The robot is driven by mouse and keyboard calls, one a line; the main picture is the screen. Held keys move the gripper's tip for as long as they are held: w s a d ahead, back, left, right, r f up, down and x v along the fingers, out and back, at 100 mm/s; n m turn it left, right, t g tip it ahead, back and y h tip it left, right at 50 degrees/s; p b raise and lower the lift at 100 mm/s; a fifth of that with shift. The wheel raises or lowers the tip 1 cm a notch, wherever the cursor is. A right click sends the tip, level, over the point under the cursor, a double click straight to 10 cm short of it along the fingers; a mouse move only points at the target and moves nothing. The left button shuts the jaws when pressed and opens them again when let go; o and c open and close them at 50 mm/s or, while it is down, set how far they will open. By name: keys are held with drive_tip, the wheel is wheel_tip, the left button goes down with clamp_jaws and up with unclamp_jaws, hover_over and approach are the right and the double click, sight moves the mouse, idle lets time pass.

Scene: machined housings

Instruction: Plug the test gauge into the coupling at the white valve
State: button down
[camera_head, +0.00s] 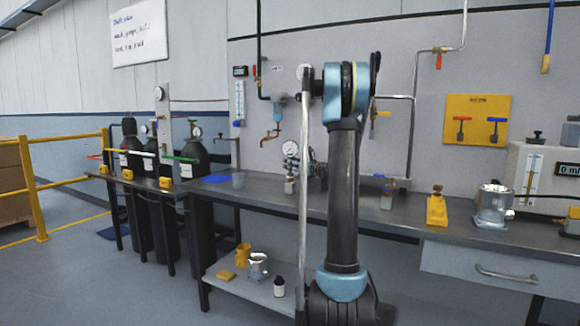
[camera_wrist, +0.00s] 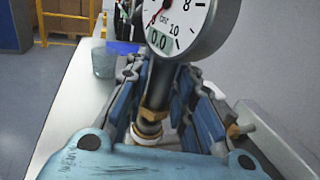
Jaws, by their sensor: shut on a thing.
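The test gauge (camera_wrist: 186,22) has a round white dial, a small display reading 0.0 and a brass and steel stem. My gripper (camera_wrist: 165,95) is shut on its stem with blue-padded fingers, and the dial stands above them. In the head view the gauge (camera_head: 290,149) is upright above the bench, left of my arm; my gripper (camera_head: 306,172) is mostly hidden behind the arm. A pale ring shows at the stem's lower end; I cannot tell what it belongs to. A white bar-like handle (camera_head: 137,153) lies between red and green ones at the left bench. Its coupling is too small to make out.
A clear cup (camera_head: 238,180) and blue mat (camera_head: 215,178) lie left of the gauge. Dark gas cylinders (camera_head: 197,160) stand behind the left bench. A yellow railing (camera_head: 35,190) is farther left. A yellow stand (camera_head: 437,208) and metal pot (camera_head: 492,203) occupy the right bench.

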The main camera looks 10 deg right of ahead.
drive_tip(key=shift+f, duration=0.6)
drive_tip(key=c, duration=1.3)
unclamp_jaws()
drive_tip(key=v, duration=1.2)
drive_tip(key=shift+f, duration=0.15)
drive_tip(key=shift+a, duration=0.1)
